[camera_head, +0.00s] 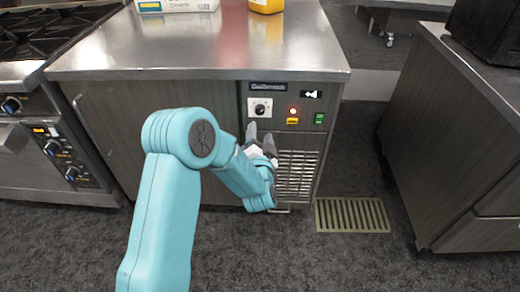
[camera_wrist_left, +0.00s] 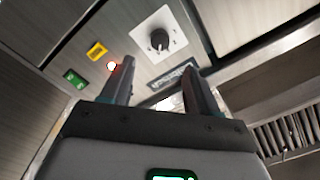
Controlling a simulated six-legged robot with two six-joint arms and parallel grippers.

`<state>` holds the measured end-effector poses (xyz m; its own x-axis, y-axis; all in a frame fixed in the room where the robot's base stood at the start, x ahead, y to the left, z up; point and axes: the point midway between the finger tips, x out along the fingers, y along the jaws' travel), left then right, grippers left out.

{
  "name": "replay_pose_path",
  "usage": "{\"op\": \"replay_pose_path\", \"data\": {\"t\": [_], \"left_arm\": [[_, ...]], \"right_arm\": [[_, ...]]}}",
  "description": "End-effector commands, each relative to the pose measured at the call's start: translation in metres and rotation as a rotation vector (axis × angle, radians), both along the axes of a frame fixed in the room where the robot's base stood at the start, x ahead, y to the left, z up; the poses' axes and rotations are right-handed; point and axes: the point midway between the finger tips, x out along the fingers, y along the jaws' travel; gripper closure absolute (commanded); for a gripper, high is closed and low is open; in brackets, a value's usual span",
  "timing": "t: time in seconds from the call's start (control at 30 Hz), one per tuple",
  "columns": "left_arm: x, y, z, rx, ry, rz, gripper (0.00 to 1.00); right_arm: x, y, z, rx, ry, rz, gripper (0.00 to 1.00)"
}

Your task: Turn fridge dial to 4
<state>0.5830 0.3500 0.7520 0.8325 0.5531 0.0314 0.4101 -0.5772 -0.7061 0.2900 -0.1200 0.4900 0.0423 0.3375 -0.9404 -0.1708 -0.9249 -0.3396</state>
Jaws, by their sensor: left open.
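The fridge dial (camera_head: 260,108) is a black knob on a white square plate, set on the control panel of the under-counter fridge (camera_head: 160,120). My left gripper (camera_head: 260,138) is open and empty, just below the dial in the head view. In the left wrist view the dial (camera_wrist_left: 159,40) is ahead of the open fingers (camera_wrist_left: 158,85), and nothing touches it. The numbers around the dial are too small to read. My right gripper is in neither view.
Right of the dial are a lit red lamp (camera_head: 293,111), a yellow label (camera_head: 292,121) and a green switch (camera_head: 319,118). A vent grille (camera_head: 296,175) lies below. The steel worktop (camera_head: 190,50) overhangs the panel. A floor grate (camera_head: 352,215) lies right of the fridge.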

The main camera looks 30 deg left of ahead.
Motion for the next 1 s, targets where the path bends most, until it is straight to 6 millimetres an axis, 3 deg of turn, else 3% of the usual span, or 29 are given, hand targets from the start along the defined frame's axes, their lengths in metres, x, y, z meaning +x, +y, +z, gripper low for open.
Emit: {"op": "replay_pose_path", "data": {"t": [0.13,0.33,1.0], "left_arm": [[-0.028,-0.020,-0.001,0.000,0.002,-0.003,0.40],[-0.050,-0.034,-0.002,0.000,0.000,-0.001,0.40],[-0.056,-0.034,-0.006,0.000,0.009,0.004,0.40]], "right_arm": [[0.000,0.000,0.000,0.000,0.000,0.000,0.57],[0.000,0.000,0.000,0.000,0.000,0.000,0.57],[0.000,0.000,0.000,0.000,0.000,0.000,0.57]]}}
